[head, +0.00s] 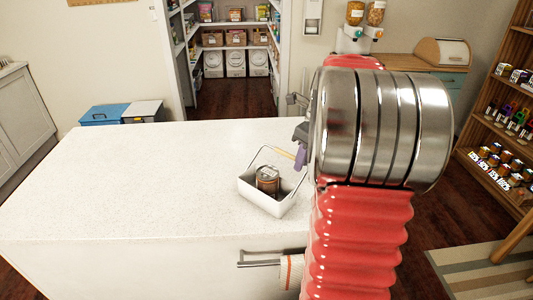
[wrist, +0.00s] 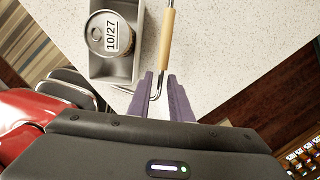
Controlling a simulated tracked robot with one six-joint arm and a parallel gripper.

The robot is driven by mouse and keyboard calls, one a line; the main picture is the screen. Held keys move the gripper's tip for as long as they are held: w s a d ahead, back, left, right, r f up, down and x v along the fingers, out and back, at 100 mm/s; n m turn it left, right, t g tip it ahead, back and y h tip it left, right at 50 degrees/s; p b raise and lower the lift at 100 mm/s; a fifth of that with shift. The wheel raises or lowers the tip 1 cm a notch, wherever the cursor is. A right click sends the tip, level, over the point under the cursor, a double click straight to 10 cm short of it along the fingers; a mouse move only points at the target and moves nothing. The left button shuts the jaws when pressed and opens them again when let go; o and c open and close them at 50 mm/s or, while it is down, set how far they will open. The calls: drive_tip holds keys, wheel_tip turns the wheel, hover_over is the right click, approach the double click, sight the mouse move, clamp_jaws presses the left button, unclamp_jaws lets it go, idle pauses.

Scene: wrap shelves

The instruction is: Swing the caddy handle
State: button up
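The caddy (head: 262,203) is a small pale open tray on the white counter, with a dark can (head: 267,180) standing inside. In the wrist view the caddy (wrist: 126,69) is at upper left, and the can (wrist: 110,33) shows a label reading 10/27. Its wire handle has a wooden grip (head: 284,153) and stands raised; the grip (wrist: 166,38) also shows in the wrist view. My gripper (head: 302,155) is at the handle's right end. Its purple fingers (wrist: 161,76) are apart, with the bent wire appearing between them; I cannot tell if they touch it.
The white counter (head: 130,180) is clear left of the caddy. A towel (head: 291,272) hangs on a rail at the counter's front. Behind are a blue bin (head: 103,113) and pantry shelves. A wooden shelf of jars and cans (head: 495,150) stands at right.

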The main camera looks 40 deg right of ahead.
drive_tip(key=shift+r, duration=3.2)
drive_tip(key=shift+a, duration=0.15)
drive_tip(key=s+a+r+n+t, duration=0.1)
drive_tip(key=a+n, duration=0.7)
drive_tip(key=a, duration=0.3)
drive_tip(key=s+a+r+n, duration=0.1)
drive_tip(key=a+r+n, duration=0.1)
drive_tip(key=a+n, duration=0.75)
drive_tip(key=s+a+f+n+t, duration=0.1)
drive_tip(key=s+a+f+n, duration=0.1)
drive_tip(key=s+a+n, duration=0.3)
drive_tip(key=s+a+f+n+t, duration=0.1)
drive_tip(key=s+a+f+n, duration=0.2)
drive_tip(key=a+n, duration=0.7)
drive_tip(key=shift+s+a+n, duration=0.3)
drive_tip(key=shift+s+n, duration=0.35)
drive_tip(key=shift+s, duration=0.3)
